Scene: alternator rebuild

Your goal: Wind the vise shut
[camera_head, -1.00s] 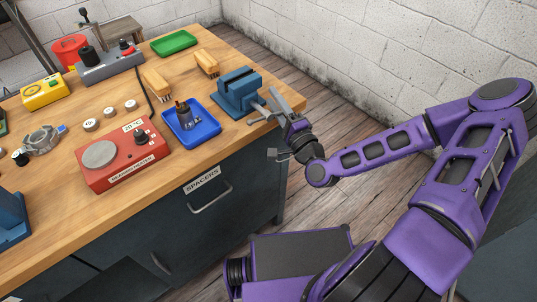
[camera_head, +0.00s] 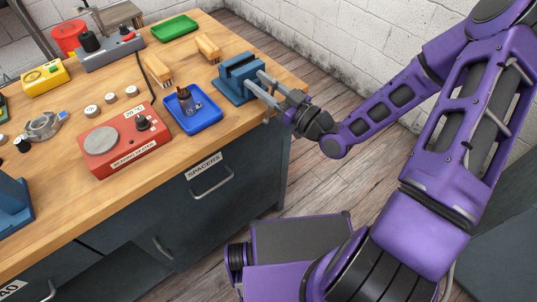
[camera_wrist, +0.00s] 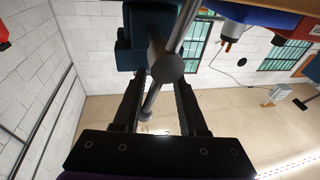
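The blue vise (camera_head: 236,84) stands at the right edge of the workbench, with a dark slot between its jaws. Its body also shows at the top of the wrist view (camera_wrist: 130,55). In the wrist view the round end of the vise screw (camera_wrist: 166,69) faces me, and its metal handle bar (camera_wrist: 150,101) runs diagonally past it. My gripper (camera_head: 270,92) is at the screw end of the vise. In the wrist view its two dark fingers are apart, with the lower end of the bar between them and space visible beside it. Contact with the bar cannot be told.
A blue tray (camera_head: 207,123) with small parts lies left of the vise. Two wooden brushes (camera_head: 208,47), a green tray (camera_head: 174,28) and a red bearing heater (camera_head: 122,158) are on the workbench (camera_head: 60,205). Free space lies right of the bench edge.

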